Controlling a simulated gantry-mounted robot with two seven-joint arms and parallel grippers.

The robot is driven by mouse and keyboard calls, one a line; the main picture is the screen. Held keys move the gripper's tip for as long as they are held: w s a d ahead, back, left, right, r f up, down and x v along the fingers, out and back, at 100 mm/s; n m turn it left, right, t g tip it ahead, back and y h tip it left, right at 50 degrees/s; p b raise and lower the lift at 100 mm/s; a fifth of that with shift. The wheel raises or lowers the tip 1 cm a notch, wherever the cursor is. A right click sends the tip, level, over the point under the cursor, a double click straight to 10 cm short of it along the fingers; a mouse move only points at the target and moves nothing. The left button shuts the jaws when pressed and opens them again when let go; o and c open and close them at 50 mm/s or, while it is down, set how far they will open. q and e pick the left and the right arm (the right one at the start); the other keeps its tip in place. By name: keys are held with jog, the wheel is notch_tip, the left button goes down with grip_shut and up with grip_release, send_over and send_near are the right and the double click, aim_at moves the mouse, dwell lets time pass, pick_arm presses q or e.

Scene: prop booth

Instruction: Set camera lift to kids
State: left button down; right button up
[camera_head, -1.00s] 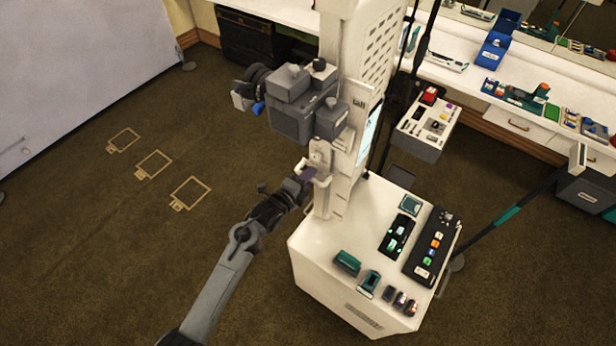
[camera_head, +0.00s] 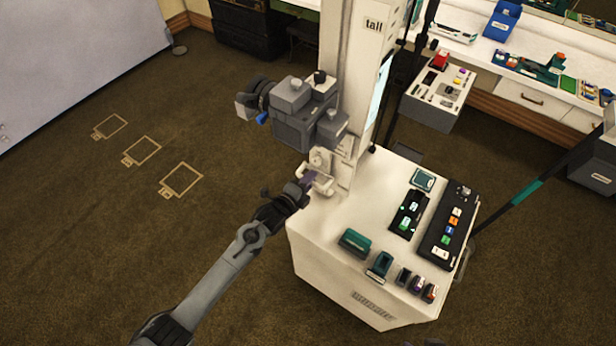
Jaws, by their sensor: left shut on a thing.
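The camera lift is a white column (camera_head: 347,60) standing on a white cabinet (camera_head: 325,235). A grey camera (camera_head: 300,125) sits on the lift's carriage, which is low on the column. A label reading "tall" (camera_head: 374,24) is on the column well above the camera. No "kids" label can be read. A white handle (camera_head: 323,185) projects below the camera. My left gripper (camera_head: 306,182) is shut on this handle, its arm reaching up from the bottom. Its fingertips are small and partly hidden. My right gripper is not in view.
The cabinet top holds a black strip of coloured buttons (camera_head: 450,232), a black panel with green lights (camera_head: 408,214) and several small teal and dark blocks. A dark and teal pole (camera_head: 530,190) slants at the right. Open floor with taped outlines (camera_head: 181,180) lies left.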

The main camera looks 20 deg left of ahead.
pick_arm(q)
notch_tip(320, 180, down, 6)
jog(key=b, duration=0.3)
jog(key=shift+f, duration=0.2)
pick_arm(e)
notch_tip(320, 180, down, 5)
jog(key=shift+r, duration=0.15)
pick_arm(q)
jog(key=shift+s+a+f, duration=0.1)
jog(key=shift+s+a, duration=0.05)
jog(key=c, duration=1.1)
grip_release()
jog(key=shift+r, duration=0.25)
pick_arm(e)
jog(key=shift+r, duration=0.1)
pick_arm(q)
jog(key=shift+p+v, duration=0.55)
jog(key=shift+v, duration=4.7)
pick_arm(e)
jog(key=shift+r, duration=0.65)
